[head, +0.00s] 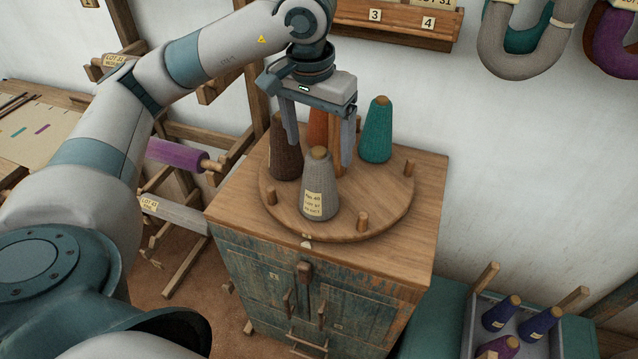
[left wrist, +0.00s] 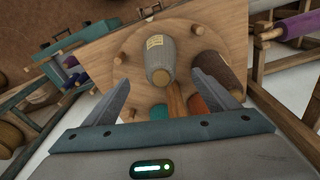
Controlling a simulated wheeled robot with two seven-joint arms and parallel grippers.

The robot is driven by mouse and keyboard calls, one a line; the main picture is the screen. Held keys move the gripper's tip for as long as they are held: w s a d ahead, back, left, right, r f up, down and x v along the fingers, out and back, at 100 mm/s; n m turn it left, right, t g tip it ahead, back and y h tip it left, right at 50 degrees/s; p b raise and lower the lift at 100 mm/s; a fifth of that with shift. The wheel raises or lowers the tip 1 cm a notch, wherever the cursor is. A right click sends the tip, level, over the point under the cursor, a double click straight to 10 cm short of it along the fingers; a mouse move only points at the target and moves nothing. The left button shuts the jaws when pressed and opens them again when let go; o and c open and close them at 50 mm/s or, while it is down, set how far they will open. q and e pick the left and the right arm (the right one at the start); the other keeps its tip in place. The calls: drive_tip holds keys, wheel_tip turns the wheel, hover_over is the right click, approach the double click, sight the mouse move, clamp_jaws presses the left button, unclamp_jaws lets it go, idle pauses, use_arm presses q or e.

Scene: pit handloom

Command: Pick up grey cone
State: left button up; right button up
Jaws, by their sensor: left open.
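The grey cone (head: 319,190) stands upright on the near side of a round wooden turntable (head: 388,205), with a paper label on its front. It also shows in the left wrist view (left wrist: 160,62), beyond the fingertips and between their lines. My left gripper (head: 318,142) is open and empty, fingers pointing down, above and slightly behind the grey cone. A brown cone (head: 284,150), an orange cone (head: 317,124) and a teal cone (head: 376,132) share the turntable. The orange cone is partly hidden behind my gripper. My right gripper is not in view.
The turntable sits on a worn teal cabinet (head: 365,310) and has short wooden pegs and a centre post. A grey crate (head: 470,325) with blue and purple cones stands at the lower right. A wooden rack with a purple roll (head: 178,157) is at left.

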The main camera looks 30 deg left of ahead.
sight(319, 151)
use_arm(q)
drive_tip(key=f, duration=0.1)
drive_tip(key=f+p, duration=0.1)
drive_tip(key=f, duration=0.2)
drive_tip(key=shift+w+f+p, duration=0.25)
drive_tip(key=shift+f+p, duration=0.05)
drive_tip(key=shift+f, duration=0.55)
drive_tip(key=shift+a+f+p, duration=0.1)
drive_tip(key=shift+f+p, duration=0.6)
drive_tip(key=shift+p, duration=0.2)
wheel_tip(319, 151, down, 3)
drive_tip(key=shift+w+r+p, duration=0.1)
drive_tip(key=shift+p, duration=0.65)
drive_tip(key=shift+w+f, duration=0.1)
drive_tip(key=shift+f, duration=0.4)
